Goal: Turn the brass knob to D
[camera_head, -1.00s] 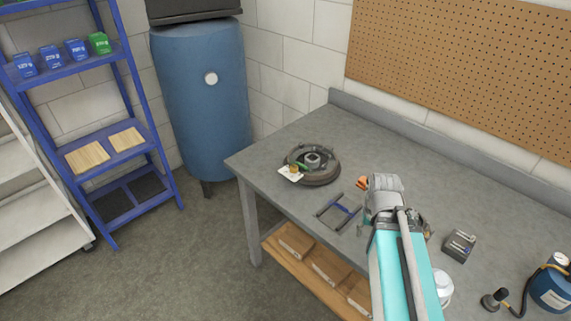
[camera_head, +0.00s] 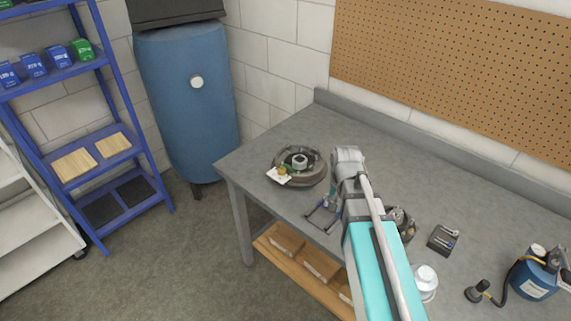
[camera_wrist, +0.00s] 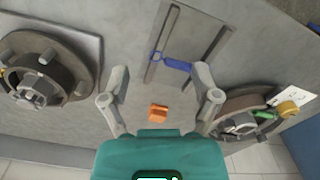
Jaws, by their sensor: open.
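The small brass knob (camera_head: 282,170) sits at the front left edge of a dark round hub (camera_head: 316,176) on the bench. A white card (camera_head: 277,178) with marks too small to read lies beside it. In the wrist view the knob (camera_wrist: 288,107) is at the right, next to the card (camera_wrist: 297,96) and a green piece (camera_wrist: 263,115). My gripper (camera_wrist: 161,84) is open and empty, its fingers spread above the bench, apart from the knob. In the head view my arm hides much of the gripper. The knob's setting cannot be read.
A metal frame with a blue bar (camera_wrist: 178,64) lies below my gripper, and a small orange piece (camera_wrist: 158,112) shows between the fingers. Another round hub (camera_wrist: 68,62) is at the left of the wrist view. A dark tool block (camera_head: 443,240) and blue canister (camera_head: 540,275) stand farther right.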

